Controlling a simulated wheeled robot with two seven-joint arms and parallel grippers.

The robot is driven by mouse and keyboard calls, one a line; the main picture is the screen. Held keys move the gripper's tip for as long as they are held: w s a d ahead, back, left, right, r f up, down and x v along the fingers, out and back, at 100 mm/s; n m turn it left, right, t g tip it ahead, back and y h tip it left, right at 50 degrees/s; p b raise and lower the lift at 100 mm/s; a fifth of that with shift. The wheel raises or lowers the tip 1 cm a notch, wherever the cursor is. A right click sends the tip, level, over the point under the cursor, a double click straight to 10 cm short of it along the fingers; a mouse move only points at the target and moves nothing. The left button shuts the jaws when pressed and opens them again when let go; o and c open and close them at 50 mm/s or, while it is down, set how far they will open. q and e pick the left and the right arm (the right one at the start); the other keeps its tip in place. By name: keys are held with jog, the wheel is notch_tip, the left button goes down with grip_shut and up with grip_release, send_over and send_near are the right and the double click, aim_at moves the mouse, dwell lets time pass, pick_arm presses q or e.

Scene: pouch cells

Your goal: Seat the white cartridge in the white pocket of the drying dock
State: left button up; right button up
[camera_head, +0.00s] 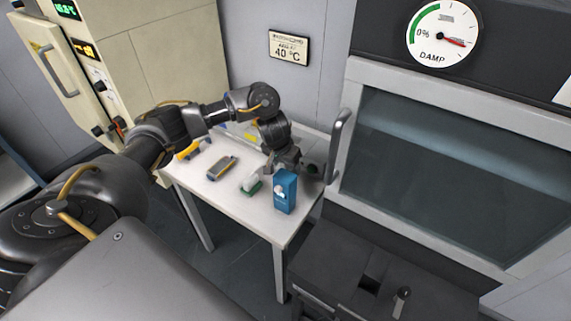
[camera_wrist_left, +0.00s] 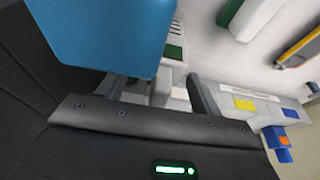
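My left gripper (camera_head: 277,165) is low over the white table, behind a blue box. In the left wrist view its fingers (camera_wrist_left: 180,92) show below a white piece (camera_wrist_left: 171,32) with dark slots and a green patch. This may be the white cartridge; I cannot tell whether the fingers touch it. The pale dock (camera_head: 237,130) stands at the table's back edge. In the wrist view the dock (camera_wrist_left: 222,98) shows yellow and blue patches, right of the fingers. Its white pocket cannot be made out. My right gripper is out of view.
The blue box (camera_head: 285,191) stands close to the gripper and fills the wrist view's upper left. A white-and-green object (camera_head: 251,184), a grey-yellow device (camera_head: 222,167) and a yellow-blue item (camera_head: 188,150) lie on the table (camera_head: 245,208). A cabinet handle (camera_head: 337,145) rises at right.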

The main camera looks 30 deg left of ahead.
pick_arm(q)
jog(key=shift+r, duration=0.2)
jog(key=p+v, duration=0.3)
jog(key=v, duration=0.9)
jog(key=shift+p, duration=0.4)
